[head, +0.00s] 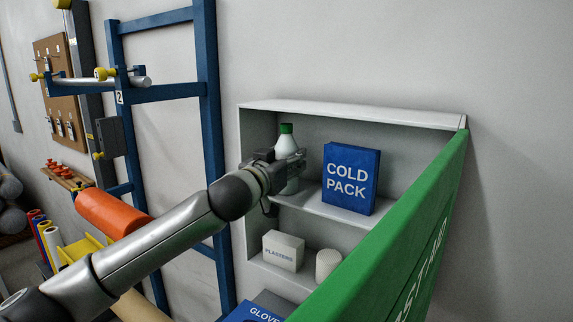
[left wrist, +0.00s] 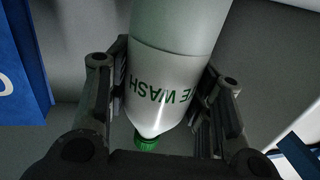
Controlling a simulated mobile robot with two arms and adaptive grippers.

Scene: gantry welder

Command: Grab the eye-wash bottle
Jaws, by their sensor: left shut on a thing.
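The eye-wash bottle (head: 286,147) is white with a green cap and stands in the upper compartment of an open wall cabinet (head: 350,113) in the head view. My left gripper (head: 283,169) is shut on the bottle's body. In the left wrist view the bottle (left wrist: 165,75) lies between the two fingers of my left gripper (left wrist: 165,110), its label and green cap showing upside down. The arm and gripper hide much of the bottle's lower part in the head view. My right gripper is not in view.
A blue cold pack box (head: 350,178) stands right of the bottle on the same shelf. A white plasters box (head: 283,250) and a white roll (head: 328,264) sit below. The open green door (head: 400,235) juts out at right. A blue frame (head: 209,120) stands left.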

